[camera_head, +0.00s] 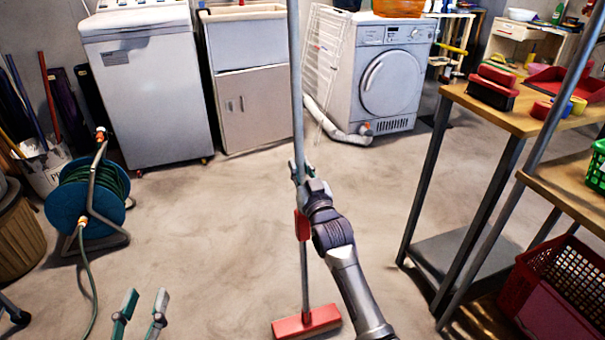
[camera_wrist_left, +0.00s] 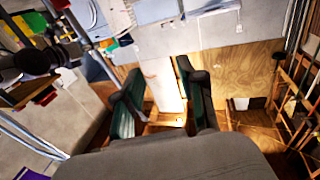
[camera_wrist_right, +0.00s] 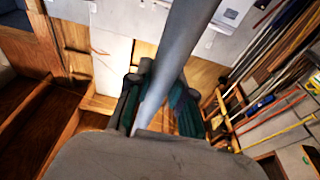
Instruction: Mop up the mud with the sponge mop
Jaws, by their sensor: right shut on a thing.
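The sponge mop has a long grey pole and a red head (camera_head: 307,322), which appears to rest on the concrete floor at the bottom centre of the head view. My right gripper (camera_head: 299,173) is shut on the pole, which stands nearly upright. In the right wrist view the pole (camera_wrist_right: 180,60) passes between the fingers. A red part sits on the pole just below the gripper. My left gripper (camera_head: 140,312) is open and empty at the lower left, apart from the mop; its spread fingers also show in the left wrist view (camera_wrist_left: 160,100). I cannot make out distinct mud, only faint brownish floor stains.
A blue hose reel (camera_head: 82,200) stands at the left. A washer (camera_head: 145,90), a sink cabinet (camera_head: 250,105) and a dryer (camera_head: 385,85) line the back. A wooden-topped table (camera_head: 515,115) and a red basket (camera_head: 560,285) are at the right. The middle floor is open.

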